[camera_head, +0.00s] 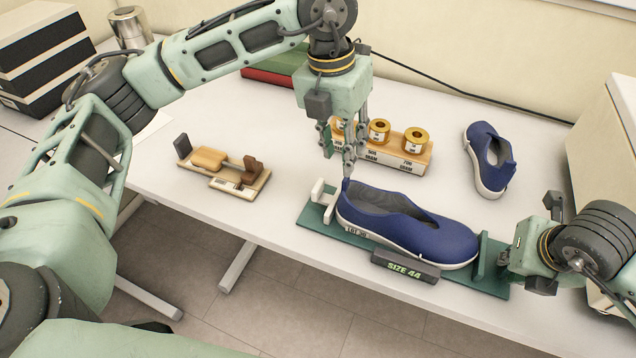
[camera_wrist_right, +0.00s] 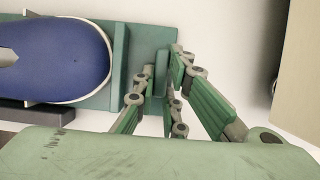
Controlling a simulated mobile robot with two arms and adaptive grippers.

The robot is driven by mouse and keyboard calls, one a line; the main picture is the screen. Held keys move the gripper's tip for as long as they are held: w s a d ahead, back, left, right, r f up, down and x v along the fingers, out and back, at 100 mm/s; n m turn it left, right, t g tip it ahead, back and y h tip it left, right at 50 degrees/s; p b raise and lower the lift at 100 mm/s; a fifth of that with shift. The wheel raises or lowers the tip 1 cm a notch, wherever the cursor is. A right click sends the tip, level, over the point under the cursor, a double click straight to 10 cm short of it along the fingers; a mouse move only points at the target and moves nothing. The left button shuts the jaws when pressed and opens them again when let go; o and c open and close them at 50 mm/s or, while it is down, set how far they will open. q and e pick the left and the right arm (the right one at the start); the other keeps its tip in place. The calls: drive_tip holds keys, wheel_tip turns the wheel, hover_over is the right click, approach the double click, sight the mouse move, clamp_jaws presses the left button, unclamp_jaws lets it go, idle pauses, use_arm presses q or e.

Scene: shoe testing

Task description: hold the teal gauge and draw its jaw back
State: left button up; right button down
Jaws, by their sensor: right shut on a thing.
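The teal gauge (camera_head: 303,219) lies on the table with a blue shoe (camera_head: 425,230) on it, toe to the right. Its pale jaw (camera_head: 320,200) stands at the left end, by the shoe's heel. My left gripper (camera_head: 338,160) is above the heel, fingers apart, with nothing visible between them. The fingertips' undersides are hidden.
A wooden rack (camera_head: 420,159) with brass weights stands behind the shoe. A wooden device (camera_head: 225,165) lies to the left and another blue shoe (camera_head: 488,160) at the back right. A box (camera_head: 606,140) stands at the right. The table's front edge is close to the gauge.

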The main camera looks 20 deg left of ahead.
sight(318, 184)
use_arm(q)
drive_tip(key=shift+n+g+y, duration=0.3)
drive_tip(key=shift+n+y, duration=0.2)
drive_tip(key=shift+y, duration=0.1)
drive_tip(key=a+f, duration=0.1)
drive_tip(key=f, duration=0.3)
drive_tip(key=a+f, duration=0.2)
drive_tip(key=f, duration=0.2)
drive_tip(key=a+f, duration=0.1)
drive_tip(key=f, duration=0.3)
drive_tip(key=shift+a+f, duration=0.1)
drive_tip(key=shift+a, duration=0.05)
drive_tip(key=shift+c, duration=0.5)
clamp_jaws()
